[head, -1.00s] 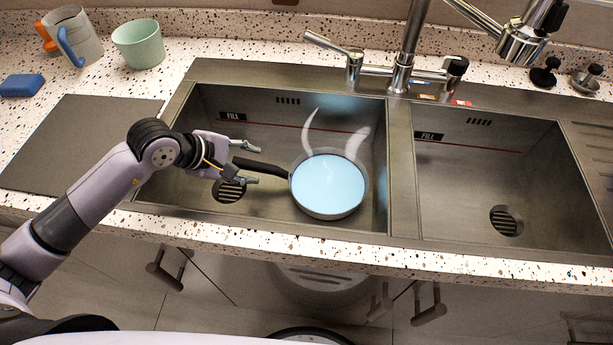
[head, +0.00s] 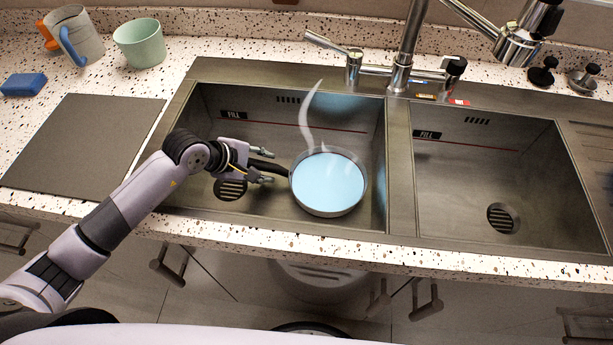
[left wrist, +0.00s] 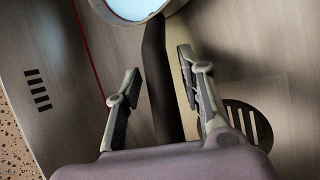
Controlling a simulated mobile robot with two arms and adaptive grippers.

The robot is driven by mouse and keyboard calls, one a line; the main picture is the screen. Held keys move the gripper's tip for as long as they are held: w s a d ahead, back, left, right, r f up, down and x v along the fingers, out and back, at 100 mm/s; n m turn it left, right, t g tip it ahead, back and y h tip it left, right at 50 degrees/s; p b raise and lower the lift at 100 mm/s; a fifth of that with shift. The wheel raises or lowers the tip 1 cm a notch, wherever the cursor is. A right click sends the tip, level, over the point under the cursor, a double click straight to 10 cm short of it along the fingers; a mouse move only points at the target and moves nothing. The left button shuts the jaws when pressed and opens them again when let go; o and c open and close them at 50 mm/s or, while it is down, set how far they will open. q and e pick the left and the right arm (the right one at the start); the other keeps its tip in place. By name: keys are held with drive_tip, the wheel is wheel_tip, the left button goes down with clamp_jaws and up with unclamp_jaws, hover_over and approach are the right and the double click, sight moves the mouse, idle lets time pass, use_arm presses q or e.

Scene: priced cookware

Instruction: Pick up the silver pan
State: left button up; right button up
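The silver pan (head: 328,184) sits in the left sink basin, with pale blue contents and white steam rising from it. Its black handle (head: 268,166) points left toward my left gripper (head: 266,165). My left gripper is open, with its two fingers on either side of the handle. In the left wrist view the handle (left wrist: 157,75) runs between the open fingertips (left wrist: 159,78), with a gap showing beside it. The pan's rim (left wrist: 135,12) shows at the top of that view. My right gripper is not in view.
The left basin (head: 225,125) has a drain (head: 230,189) under my left arm. A divider (head: 400,170) separates it from the empty right basin (head: 490,180). The faucet (head: 402,75) stands behind. A green cup (head: 140,45), a pitcher (head: 78,38) and a blue sponge (head: 24,85) sit back left.

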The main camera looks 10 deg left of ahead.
use_arm(q)
clamp_jaws()
idle(0.7)
drive_tip(key=shift+w+d+r, duration=0.1)
drive_tip(key=shift+w+r, duration=0.05)
drive_tip(key=shift+r, duration=0.05)
